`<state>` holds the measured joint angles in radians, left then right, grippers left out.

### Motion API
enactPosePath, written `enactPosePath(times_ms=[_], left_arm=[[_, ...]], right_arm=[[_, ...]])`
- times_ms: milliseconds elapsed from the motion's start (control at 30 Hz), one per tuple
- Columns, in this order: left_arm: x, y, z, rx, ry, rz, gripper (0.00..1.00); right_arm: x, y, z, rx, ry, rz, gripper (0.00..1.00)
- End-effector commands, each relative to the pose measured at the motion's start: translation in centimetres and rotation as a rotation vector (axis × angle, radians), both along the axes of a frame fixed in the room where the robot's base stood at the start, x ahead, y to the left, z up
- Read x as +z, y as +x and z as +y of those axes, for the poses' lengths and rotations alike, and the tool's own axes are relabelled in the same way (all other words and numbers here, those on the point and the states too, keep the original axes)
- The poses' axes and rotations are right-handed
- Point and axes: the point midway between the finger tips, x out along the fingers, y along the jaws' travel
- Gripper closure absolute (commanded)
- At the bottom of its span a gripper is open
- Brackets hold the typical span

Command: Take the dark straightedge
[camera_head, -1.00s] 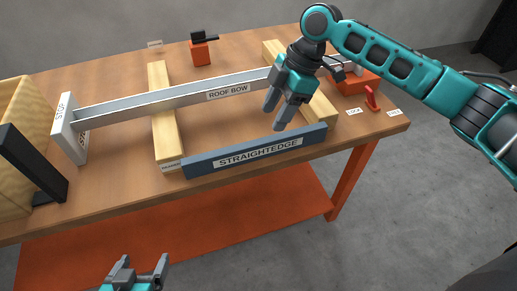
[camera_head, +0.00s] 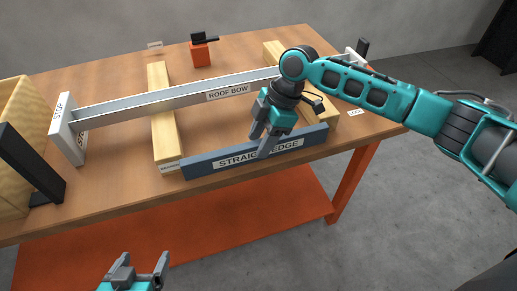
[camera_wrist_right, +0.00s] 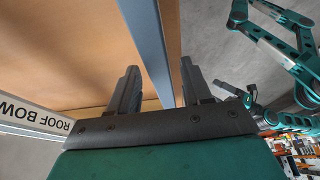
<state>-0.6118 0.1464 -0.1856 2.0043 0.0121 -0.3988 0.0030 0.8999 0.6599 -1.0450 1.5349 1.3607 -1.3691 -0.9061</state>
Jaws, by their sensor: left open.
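My left gripper (camera_head: 140,270) is open and empty, low in front of the table.
The pale roof bow (camera_head: 150,102) lies behind across the left wooden block (camera_head: 164,125) and the right one (camera_head: 275,50), against a white stop (camera_head: 66,130).

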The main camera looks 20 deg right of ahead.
Motion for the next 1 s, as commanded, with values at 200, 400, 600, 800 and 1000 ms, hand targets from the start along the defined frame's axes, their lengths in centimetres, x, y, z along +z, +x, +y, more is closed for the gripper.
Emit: enactPosePath(times_ms=[200,400,600,800,1000], left_arm=[[-0.07,-0.02,0.0,-0.001,0.001,0.002,0.17],[-0.33,-0.12,0.02,-0.001,0.002,0.007,0.17],[-0.52,-0.19,0.04,-0.001,0.004,0.01,0.17],[-0.5,-0.17,0.04,-0.001,0.004,0.009,0.17],[-0.43,-0.15,0.05,-0.001,0.004,0.008,0.17]], right_arm=[[0.05,0.01,-0.02,0.0,0.0,0.0,0.73],[0.05,0.01,-0.03,0.0,0.0,0.0,0.92],[0.05,0.0,-0.03,0.0,0.0,0.0,1.0],[0.05,0.0,-0.03,0.0,0.0,0.0,1.0],[0.25,0.09,0.03,0.0,0.002,-0.003,1.0]])
